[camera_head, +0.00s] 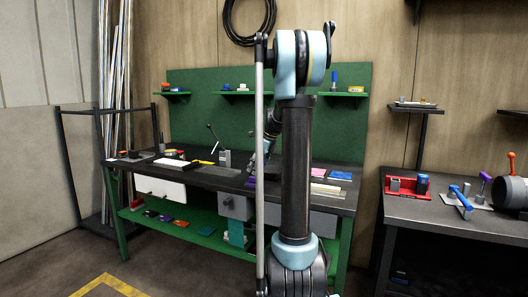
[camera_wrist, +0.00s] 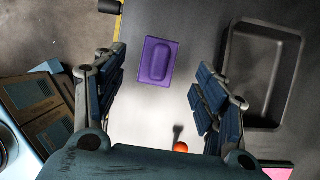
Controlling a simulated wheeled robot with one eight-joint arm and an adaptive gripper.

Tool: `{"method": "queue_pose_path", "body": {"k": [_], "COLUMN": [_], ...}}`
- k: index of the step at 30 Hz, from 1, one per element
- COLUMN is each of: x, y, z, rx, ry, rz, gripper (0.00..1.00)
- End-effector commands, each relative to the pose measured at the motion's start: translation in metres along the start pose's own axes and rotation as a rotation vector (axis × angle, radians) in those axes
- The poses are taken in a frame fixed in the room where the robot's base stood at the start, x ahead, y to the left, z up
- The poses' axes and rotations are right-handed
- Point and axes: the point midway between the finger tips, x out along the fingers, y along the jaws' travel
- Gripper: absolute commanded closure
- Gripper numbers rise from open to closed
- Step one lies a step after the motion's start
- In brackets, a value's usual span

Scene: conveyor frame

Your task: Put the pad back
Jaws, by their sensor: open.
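A purple pad (camera_wrist: 146,76) with a raised oblong middle lies flat on a grey surface in the wrist view. My gripper (camera_wrist: 156,64) is open and empty, with one finger to each side of the pad. The pad looks apart from both fingers; how far above it the gripper is, I cannot tell. In the head view my gripper (camera_head: 256,168) is over the dark workbench (camera_head: 215,176), partly hidden by my arm. A small purple patch (camera_head: 250,182) shows beside it there, possibly the same pad.
An empty dark tray (camera_wrist: 264,29) lies right of the pad, brown boxes (camera_wrist: 38,92) lie left, and an orange knob (camera_wrist: 181,148) shows below. On the bench are a white tray (camera_head: 170,162) and a blue block (camera_head: 340,175). A side table holds a red holder (camera_head: 407,192).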

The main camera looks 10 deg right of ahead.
Motion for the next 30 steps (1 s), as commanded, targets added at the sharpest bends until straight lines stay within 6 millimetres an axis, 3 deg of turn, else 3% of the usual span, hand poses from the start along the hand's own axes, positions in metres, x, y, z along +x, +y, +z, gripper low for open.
{"method": "queue_pose_path", "body": {"k": [9, 15, 25, 30], "x": [-0.064, -0.092, -0.105, -0.104], "y": [0.0, 0.0, 0.002, 0.03], "z": [0.0, 0.0, -0.001, -0.011], "rx": [0.001, 0.001, -0.007, -0.135], "ry": [0.0, 0.0, 0.001, 0.02], "rz": [0.001, 0.0, 0.0, -0.003], "gripper": [0.35, 0.35, 0.35, 0.35]}}
